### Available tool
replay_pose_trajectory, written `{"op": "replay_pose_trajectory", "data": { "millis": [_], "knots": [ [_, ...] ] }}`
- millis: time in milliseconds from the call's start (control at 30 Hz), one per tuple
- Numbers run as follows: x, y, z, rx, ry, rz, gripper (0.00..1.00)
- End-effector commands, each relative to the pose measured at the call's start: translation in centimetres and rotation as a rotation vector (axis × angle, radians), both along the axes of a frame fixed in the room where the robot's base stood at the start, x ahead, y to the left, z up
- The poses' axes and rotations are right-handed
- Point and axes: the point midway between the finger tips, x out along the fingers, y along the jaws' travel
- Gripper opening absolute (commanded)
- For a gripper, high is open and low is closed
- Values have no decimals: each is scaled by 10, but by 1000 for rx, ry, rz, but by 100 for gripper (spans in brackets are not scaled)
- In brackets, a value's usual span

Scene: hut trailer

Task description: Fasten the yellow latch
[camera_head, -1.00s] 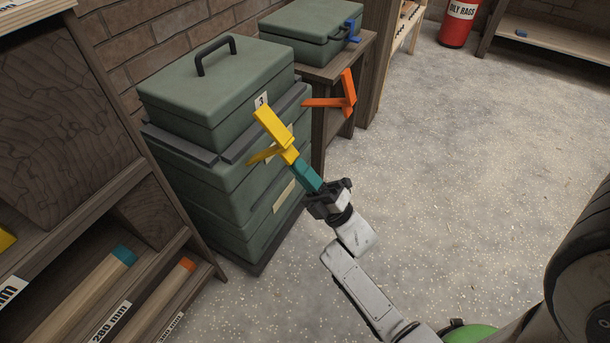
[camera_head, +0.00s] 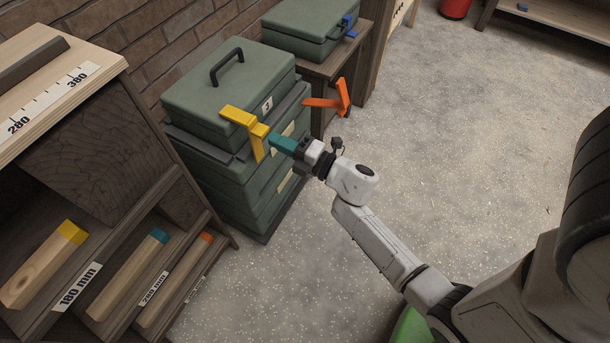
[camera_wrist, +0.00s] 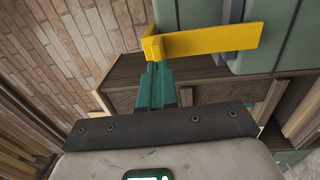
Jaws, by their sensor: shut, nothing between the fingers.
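The yellow latch (camera_head: 240,117) is an angled bar at the front right corner of the green toolbox marked 3 (camera_head: 225,90). One arm reaches toward the upper left, and a shorter one points down. In the wrist view the yellow latch (camera_wrist: 208,41) spans across the top, beside the green boxes. My gripper (camera_head: 273,141) has teal fingers, shut and empty, with their tips right at the latch's corner. In the wrist view my gripper (camera_wrist: 155,66) meets the latch's near end; I cannot tell whether they touch.
An orange latch (camera_head: 338,99) sticks out at the right of the green stack. Another green case (camera_head: 312,25) with a blue latch (camera_head: 347,24) stands on a wooden stand behind. The floor (camera_head: 460,150) at right is clear.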

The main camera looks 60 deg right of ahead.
Motion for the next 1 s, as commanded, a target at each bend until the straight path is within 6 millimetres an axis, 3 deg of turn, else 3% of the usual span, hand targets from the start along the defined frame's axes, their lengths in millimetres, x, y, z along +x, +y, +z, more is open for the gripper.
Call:
{"op": "replay_pose_trajectory", "data": {
  "millis": [400, 1000],
  "knots": [
    [17, 1, 10, 1, 10, 1, 0],
    [21, 2, 13, -1, 3, 2, 0]
  ]
}}
